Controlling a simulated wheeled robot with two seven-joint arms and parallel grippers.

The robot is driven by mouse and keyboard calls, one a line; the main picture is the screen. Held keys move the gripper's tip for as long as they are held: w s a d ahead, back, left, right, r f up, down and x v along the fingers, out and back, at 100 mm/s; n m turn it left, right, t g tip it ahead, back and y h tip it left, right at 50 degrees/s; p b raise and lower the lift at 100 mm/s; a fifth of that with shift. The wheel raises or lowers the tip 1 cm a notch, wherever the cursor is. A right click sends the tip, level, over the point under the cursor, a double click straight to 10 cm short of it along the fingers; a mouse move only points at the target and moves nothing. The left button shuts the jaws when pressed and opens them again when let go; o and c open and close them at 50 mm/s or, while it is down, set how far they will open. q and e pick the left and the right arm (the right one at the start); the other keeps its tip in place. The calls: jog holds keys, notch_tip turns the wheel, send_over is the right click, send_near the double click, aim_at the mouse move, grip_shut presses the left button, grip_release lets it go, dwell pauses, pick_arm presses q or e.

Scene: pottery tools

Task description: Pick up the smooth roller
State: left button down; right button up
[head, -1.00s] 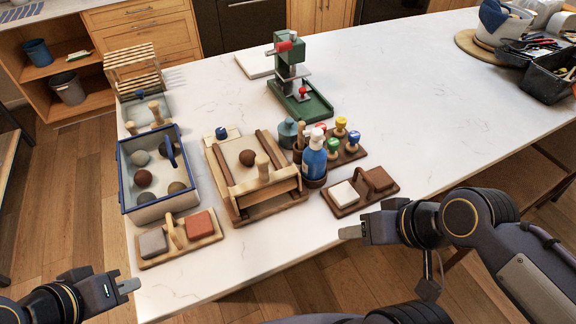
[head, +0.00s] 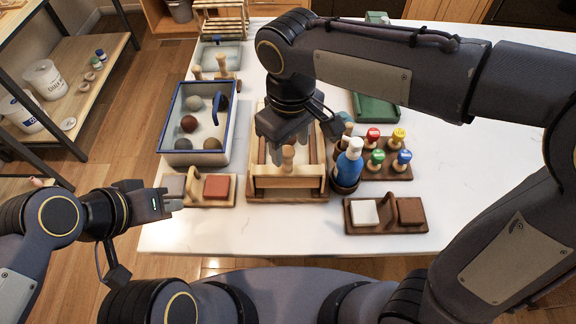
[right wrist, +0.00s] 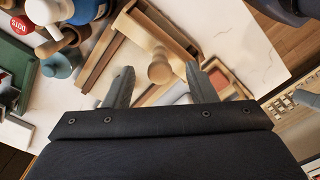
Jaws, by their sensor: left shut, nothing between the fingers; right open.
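A light wooden piece with a rounded knob (head: 288,158) stands at the front of the wooden frame (head: 260,183); I cannot tell for sure that it is the smooth roller. In the right wrist view the same knob (right wrist: 160,70) shows between and beyond the fingertips. My right gripper (head: 289,146) is open, pointing down over the frame, and hides part of it. In the right wrist view its two fingers (right wrist: 160,84) are apart with nothing gripped. My left gripper (head: 174,202) is shut and empty, by the front left table edge.
A blue-rimmed bin (head: 166,128) with several balls stands left of the frame. A wooden tray with a red block (head: 217,186) lies near my left gripper. A blue bottle (head: 349,163), coloured stamps (head: 376,158) and a dark tray (head: 385,228) are at right. Clear tabletop lies at front.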

aim_at(288, 150)
jog(key=f, duration=0.4)
jog(key=f+p, duration=0.1)
jog(key=shift+w+a+f, duration=0.25)
jog(key=shift+w+f, duration=0.05)
jog(key=shift+f, duration=0.1)
grip_shut()
